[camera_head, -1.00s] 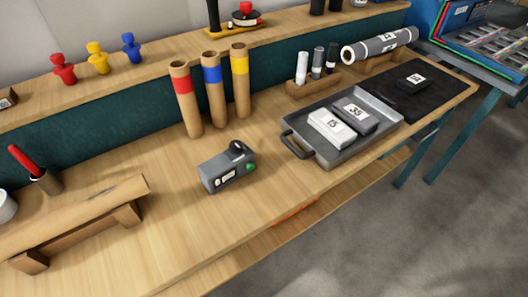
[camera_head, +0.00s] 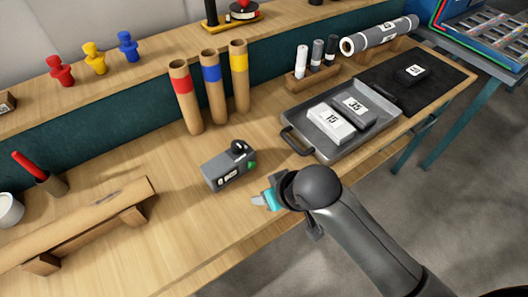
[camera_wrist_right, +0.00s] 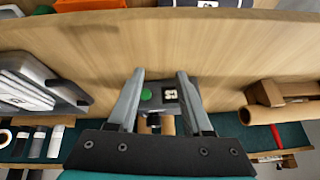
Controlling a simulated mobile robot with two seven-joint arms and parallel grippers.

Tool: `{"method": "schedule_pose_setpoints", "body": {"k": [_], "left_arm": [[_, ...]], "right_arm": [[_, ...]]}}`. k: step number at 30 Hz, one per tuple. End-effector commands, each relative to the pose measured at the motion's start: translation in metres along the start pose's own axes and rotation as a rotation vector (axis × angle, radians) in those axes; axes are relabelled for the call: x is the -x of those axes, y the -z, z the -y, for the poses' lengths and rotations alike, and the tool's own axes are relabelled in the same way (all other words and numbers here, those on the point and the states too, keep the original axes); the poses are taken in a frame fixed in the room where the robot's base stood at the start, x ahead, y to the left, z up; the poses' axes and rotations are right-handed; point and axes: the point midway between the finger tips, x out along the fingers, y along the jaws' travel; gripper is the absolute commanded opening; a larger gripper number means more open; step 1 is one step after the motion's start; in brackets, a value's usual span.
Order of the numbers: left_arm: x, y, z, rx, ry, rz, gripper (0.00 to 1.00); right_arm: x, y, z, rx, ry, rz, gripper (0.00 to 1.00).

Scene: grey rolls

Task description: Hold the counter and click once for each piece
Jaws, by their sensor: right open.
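The counter (camera_head: 228,168) is a small grey box with a green button, a black knob and a white display. It stands on the wooden bench. My right gripper (camera_head: 262,200) is just in front and to the right of it, open and apart from it. In the right wrist view the counter (camera_wrist_right: 151,96) shows between the open fingers of my right gripper (camera_wrist_right: 160,74), with its green button and display visible. White and grey blocks marked 15 (camera_head: 330,123) and 35 (camera_head: 356,110) lie in a grey tray (camera_head: 352,151). My left gripper is not in view.
Cardboard tubes with red, blue and yellow bands (camera_head: 213,88) stand behind the counter. A wooden stand with a brown roll (camera_head: 85,225) lies to the left. Bench around the counter is mostly clear.

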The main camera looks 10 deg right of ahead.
Motion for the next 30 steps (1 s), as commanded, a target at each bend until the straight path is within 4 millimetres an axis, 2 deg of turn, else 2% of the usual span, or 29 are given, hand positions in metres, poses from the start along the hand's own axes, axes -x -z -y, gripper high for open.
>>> {"method": "schedule_pose_setpoints", "body": {"k": [1, 3, 9, 15, 23, 26, 29, 30], "left_arm": [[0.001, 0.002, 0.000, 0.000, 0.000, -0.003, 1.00], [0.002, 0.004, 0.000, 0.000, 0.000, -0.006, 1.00], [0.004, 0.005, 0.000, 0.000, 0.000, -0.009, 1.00], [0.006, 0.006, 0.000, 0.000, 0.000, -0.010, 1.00], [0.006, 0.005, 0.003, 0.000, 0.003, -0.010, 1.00], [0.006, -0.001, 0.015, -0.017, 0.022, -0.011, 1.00], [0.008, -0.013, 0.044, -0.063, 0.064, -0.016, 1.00], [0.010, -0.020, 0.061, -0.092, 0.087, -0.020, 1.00]], "right_arm": [[0.003, 0.016, 0.002, 0.027, 0.004, -0.016, 0.50], [0.007, 0.033, 0.007, 0.053, 0.016, -0.025, 0.50], [0.018, 0.065, 0.005, 0.109, 0.006, -0.012, 0.50], [0.026, 0.078, -0.010, 0.118, -0.033, 0.015, 0.50], [0.028, 0.081, -0.017, 0.112, -0.051, 0.029, 0.50], [0.028, 0.081, -0.017, 0.112, -0.050, 0.029, 0.50], [0.028, 0.081, -0.017, 0.112, -0.050, 0.028, 0.50], [0.028, 0.081, -0.017, 0.112, -0.050, 0.028, 0.50]]}}
